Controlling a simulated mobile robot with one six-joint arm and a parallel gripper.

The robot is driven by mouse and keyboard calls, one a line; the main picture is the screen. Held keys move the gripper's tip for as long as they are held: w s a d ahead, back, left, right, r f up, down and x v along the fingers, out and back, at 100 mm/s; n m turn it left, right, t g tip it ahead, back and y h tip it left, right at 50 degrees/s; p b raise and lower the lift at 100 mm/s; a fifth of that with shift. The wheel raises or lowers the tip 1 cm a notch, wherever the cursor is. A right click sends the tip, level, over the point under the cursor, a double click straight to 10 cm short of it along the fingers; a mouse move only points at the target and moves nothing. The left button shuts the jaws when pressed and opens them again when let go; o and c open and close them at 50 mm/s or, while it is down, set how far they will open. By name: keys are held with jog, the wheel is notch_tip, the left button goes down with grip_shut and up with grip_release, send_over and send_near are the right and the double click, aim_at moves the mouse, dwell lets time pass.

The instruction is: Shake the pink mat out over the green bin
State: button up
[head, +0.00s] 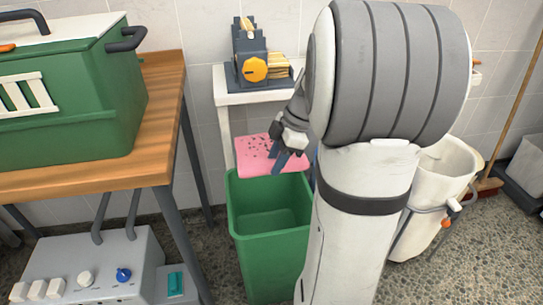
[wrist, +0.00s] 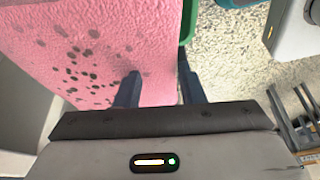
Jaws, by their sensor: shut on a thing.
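The pink mat (head: 262,152) shows in the head view as a flat sheet with dark specks on it, at the back rim of the green bin (head: 268,222). The bin stands open on the floor and looks empty inside. My gripper (head: 281,163) is shut on the mat near its right edge. In the wrist view the mat (wrist: 100,40) fills the upper left, with dark specks scattered on it, and my gripper's fingers (wrist: 160,90) hold its edge. A strip of the green bin (wrist: 188,22) shows beside the mat. My arm hides part of the area right of the bin.
A wooden table (head: 150,165) with a green lidded box (head: 70,110) stands at left. Behind the bin is a small white stand (head: 262,97) bearing a dark device with an orange knob (head: 254,68). A white bucket (head: 440,170) and a broom (head: 510,95) stand at right.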

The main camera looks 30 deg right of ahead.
notch_tip(320, 180, up, 5)
notch_tip(320, 180, down, 7)
jog(key=shift+r, duration=0.15)
notch_tip(320, 180, up, 7)
jog(key=shift+w+f, duration=0.1)
jog(key=f, duration=0.2)
jog(key=s+f, duration=0.1)
jog(key=f, duration=0.2)
jog(key=shift+a, duration=0.2)
jog(key=shift+w+d+f, duration=0.15)
jog(key=shift+w+f, duration=0.15)
jog(key=shift+f, duration=0.2)
jog(key=shift+w+d+f, duration=0.1)
jog(key=shift+w+f, duration=0.15)
jog(key=shift+f, duration=0.25)
jog(key=shift+s+a+r, duration=0.1)
jog(key=shift+s+r, duration=0.15)
jog(key=shift+r, duration=0.1)
jog(key=shift+w+f, duration=0.1)
jog(key=shift+w, duration=0.05)
